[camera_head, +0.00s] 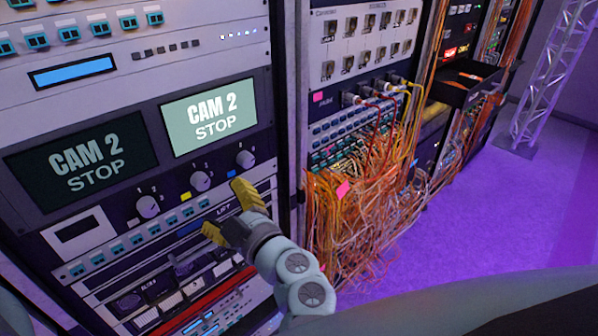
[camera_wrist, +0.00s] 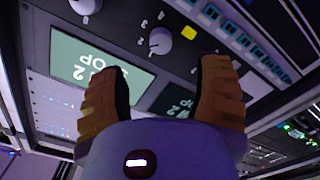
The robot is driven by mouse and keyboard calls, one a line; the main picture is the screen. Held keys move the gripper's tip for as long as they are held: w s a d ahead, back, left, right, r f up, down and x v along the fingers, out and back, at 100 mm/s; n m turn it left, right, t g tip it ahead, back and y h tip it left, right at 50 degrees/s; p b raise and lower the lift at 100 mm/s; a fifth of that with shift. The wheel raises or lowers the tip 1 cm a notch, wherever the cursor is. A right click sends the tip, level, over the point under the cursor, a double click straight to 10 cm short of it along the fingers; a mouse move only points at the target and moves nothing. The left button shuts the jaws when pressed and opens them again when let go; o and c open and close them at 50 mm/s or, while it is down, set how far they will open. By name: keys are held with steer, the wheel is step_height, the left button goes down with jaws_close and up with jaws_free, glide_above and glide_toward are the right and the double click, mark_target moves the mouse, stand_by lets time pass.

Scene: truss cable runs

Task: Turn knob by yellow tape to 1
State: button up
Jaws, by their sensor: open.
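The knob by the yellow tape is the middle dial (camera_head: 200,180) of a row of three on the dark panel, below the two screens. The yellow tape (camera_head: 186,196) is at its lower left. The wrist view shows this panel upside down, with the knob (camera_wrist: 160,41) and yellow tape (camera_wrist: 189,33) ahead of my fingers. Digits are printed around the knob; I cannot tell its exact setting. My gripper (camera_head: 230,212) is open and empty, in front of the panel just below the knob. In the wrist view its two fingers (camera_wrist: 160,68) stand wide apart, not touching the knob.
Similar knobs sit to the left (camera_head: 148,206) and right (camera_head: 245,158). A bright screen (camera_head: 209,116) and a dark screen (camera_head: 82,160) read "CAM 2 STOP". Tangled orange cables (camera_head: 360,215) hang from the rack to the right. Purple floor (camera_head: 480,210) is clear beyond it.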

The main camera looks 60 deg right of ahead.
mark_target(204, 185)
steer(key=p+x, duration=0.1)
steer(key=x, duration=0.5)
steer(key=shift+w+r+p, duration=0.15)
steer(key=shift+w+p, duration=0.2)
steer(key=shift+w, duration=0.05)
steer(key=shift+w+d, duration=0.15)
steer(key=shift+w, duration=0.55)
jaws_close()
